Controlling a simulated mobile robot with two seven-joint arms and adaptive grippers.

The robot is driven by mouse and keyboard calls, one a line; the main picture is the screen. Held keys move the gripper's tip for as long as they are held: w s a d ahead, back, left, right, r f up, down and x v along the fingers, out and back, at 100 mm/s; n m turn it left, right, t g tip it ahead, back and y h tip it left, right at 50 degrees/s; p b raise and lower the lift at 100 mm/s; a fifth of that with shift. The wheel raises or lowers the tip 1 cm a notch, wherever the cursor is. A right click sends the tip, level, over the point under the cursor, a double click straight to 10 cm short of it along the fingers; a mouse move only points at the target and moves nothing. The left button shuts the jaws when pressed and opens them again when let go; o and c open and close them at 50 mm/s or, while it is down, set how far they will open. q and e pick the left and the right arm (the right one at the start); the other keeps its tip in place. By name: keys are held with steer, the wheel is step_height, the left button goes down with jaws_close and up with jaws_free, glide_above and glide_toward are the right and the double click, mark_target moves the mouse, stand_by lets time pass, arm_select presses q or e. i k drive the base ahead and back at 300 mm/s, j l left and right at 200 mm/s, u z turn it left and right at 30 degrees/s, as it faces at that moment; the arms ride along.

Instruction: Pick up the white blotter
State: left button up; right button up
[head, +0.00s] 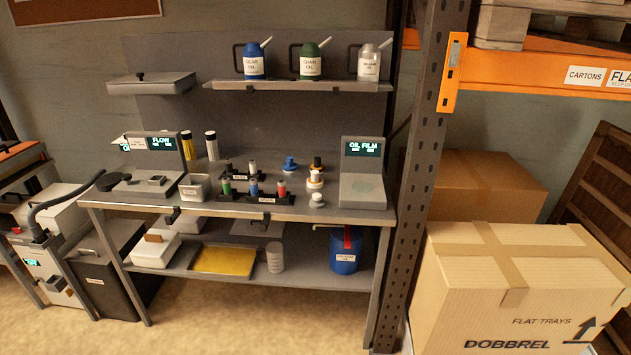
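I cannot tell for sure which thing is the white blotter. A small all-white knobbed piece (317,200) stands near the front edge of the workbench (230,210), left of the oil film device (363,180). Just behind it is another white-topped piece (315,177) with an orange-brown base. A blue knobbed piece (290,163) and a dark-topped one with an orange-brown base (317,162) stand farther back. Neither of my grippers is in view, and nothing covers these pieces.
Racks of small coloured bottles (240,191) stand left of the pieces. A flow device (153,160) is at the bench's left. Oil jugs (310,63) stand on the shelf above. A steel rack post (415,150) and cartons (520,290) are close on the right.

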mark_target(314, 183)
steer(key=i+j+z, duration=0.7)
steer(key=i, duration=0.15)
steer(key=i+j+z, duration=0.35)
